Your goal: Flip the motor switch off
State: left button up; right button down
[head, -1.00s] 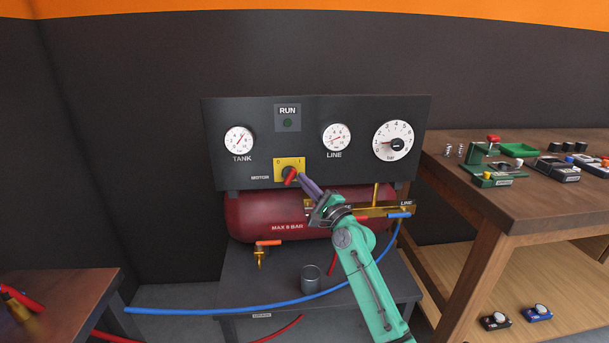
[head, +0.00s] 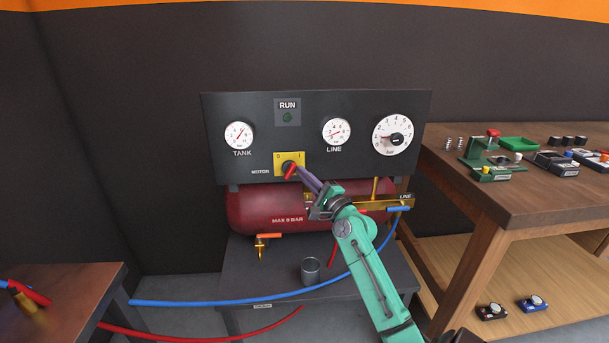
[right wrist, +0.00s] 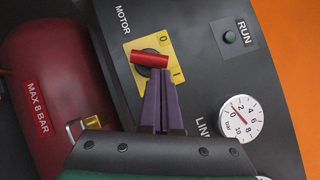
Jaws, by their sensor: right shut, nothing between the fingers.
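The motor switch is a red handle (head: 290,172) on a yellow plate (head: 279,159) marked 0 and I, low on the black compressor panel. In the right wrist view the red handle (right wrist: 149,60) is turned off the panel's vertical, its upper end leaning toward I. My right gripper (head: 298,168) is shut and empty, its purple fingers pointing at the switch. In the right wrist view its fingertips (right wrist: 157,74) are right beside the handle on the I side; I cannot tell whether they touch. My left gripper is not in view.
The RUN lamp (head: 287,117) looks dark green. A red tank (head: 255,207) sits below the panel, with a metal cup (head: 310,271) on the stand. A wooden bench (head: 520,205) stands right, another table (head: 70,285) at lower left. A blue hose (head: 220,299) crosses in front.

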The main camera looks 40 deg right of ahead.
aim_at(292, 163)
jog(key=shift+r, duration=0.15)
jog(key=r+n+g+p, duration=0.1)
jog(key=n+p, duration=0.1)
jog(key=p, duration=0.4)
jog(key=r+n+g+p, duration=0.1)
jog(key=n+g+p, duration=0.1)
jog(key=p, duration=0.4)
jog(key=w+a+r+n+g+p, duration=0.1)
jog(key=n+g+p, duration=0.1)
jog(key=n+p, duration=0.2)
jog(key=shift+r+y+p, duration=0.1)
jog(key=shift+y+p, duration=0.2)
jog(key=shift+p, duration=0.7)
jog(key=shift+a+p, duration=0.2)
jog(key=shift+p, duration=0.65)
jog(key=shift+w, duration=0.1)
